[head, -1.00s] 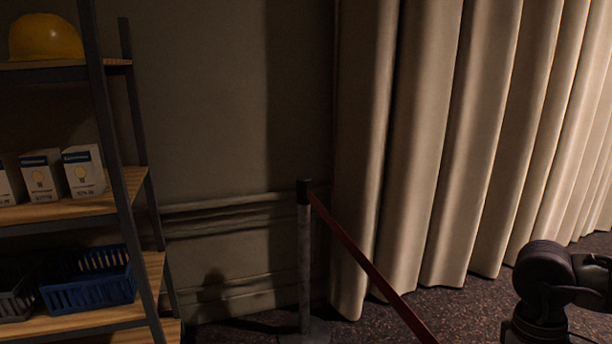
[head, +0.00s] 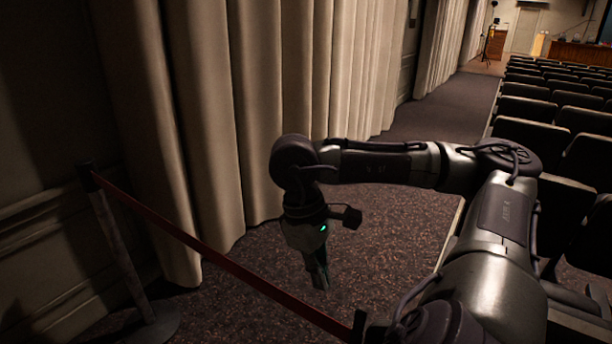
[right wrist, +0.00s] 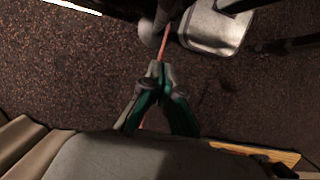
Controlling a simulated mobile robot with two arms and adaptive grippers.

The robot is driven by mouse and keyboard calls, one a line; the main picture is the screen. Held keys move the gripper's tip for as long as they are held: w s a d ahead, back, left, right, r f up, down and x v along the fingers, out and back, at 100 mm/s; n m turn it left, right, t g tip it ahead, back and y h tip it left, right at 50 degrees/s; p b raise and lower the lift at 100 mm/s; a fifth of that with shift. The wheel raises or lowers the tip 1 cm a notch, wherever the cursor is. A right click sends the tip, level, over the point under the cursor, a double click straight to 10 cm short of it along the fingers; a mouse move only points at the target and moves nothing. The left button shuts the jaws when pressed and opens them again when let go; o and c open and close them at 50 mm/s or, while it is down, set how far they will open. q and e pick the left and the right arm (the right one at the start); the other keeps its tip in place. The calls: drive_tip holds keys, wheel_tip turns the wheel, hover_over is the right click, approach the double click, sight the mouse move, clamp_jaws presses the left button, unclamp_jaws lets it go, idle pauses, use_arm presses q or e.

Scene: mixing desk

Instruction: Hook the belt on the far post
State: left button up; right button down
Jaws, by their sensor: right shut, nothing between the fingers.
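A post (head: 120,240) with a dark head and a round base stands by the wall at the left of the head view. The red belt (head: 230,266) meets the post's head and slopes down to the right, stretched straight, to a dark piece beside my arm at the bottom edge. What holds that end is partly hidden. My right gripper (head: 320,280) is shut and empty, pointing down over the carpet, to the right of the belt. In the right wrist view its fingertips (right wrist: 164,78) are together, with a red strip beyond them. My left gripper is out of view.
Beige curtains (head: 205,110) hang along the wall behind the belt. Rows of dark seats (head: 545,110) fill the right side. An open carpeted aisle (head: 435,105) runs back between them. The carpet around the right gripper is clear.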

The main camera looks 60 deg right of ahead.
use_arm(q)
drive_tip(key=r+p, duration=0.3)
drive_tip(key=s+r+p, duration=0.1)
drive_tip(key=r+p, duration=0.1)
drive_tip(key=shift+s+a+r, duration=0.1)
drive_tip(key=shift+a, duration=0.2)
use_arm(e)
wheel_tip(320, 180, up, 7)
drive_tip(key=shift+w+a+f, duration=0.15)
drive_tip(key=shift+w, duration=0.3)
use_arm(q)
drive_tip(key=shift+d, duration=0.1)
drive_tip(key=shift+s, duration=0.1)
use_arm(e)
drive_tip(key=shift+s, duration=0.1)
